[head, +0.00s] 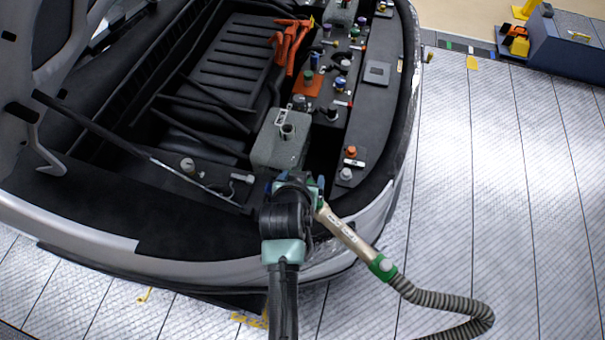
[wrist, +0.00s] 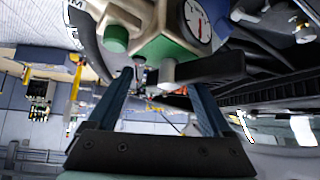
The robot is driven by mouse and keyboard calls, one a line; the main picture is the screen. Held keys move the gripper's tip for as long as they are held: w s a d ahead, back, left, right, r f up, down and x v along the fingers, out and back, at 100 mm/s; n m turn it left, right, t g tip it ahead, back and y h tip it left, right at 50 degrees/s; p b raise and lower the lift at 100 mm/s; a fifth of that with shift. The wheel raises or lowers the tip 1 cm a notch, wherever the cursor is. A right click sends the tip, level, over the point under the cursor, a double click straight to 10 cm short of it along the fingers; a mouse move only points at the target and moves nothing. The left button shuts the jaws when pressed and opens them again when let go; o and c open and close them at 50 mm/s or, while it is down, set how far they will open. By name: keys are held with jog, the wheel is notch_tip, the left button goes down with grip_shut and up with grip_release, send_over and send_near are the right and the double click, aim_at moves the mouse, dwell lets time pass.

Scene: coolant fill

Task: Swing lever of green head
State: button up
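The green head (wrist: 165,48) fills the top of the wrist view, with a round white gauge (wrist: 198,20) and a green knob (wrist: 116,40) on it. A dark lever (wrist: 212,68) sticks out to the right from a light pivot on the head. My gripper (wrist: 160,82) is open, its two blue fingers wide apart just below the head. The right fingertip is close to the lever; I cannot tell whether they touch. In the head view my gripper (head: 296,182) is at the front edge of the engine bay and mostly hides the head. A beige tube (head: 345,232) slopes down right from there.
A green collar (head: 382,266) joins the tube to a grey ribbed hose (head: 450,304). A grey tank (head: 280,150) with a filler neck stands just beyond my gripper. The floor at right is clear up to a blue cart (head: 570,42).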

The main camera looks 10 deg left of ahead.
jog(key=shift+s+a+f, duration=0.1)
dwell(0.3)
jog(key=shift+s+r, duration=0.1)
jog(key=shift+r, duration=0.1)
jog(key=b+v, duration=0.2)
jog(key=v, duration=1)
jog(key=shift+s+r, duration=0.15)
jog(key=shift+r, duration=0.05)
jog(key=shift+a, duration=0.1)
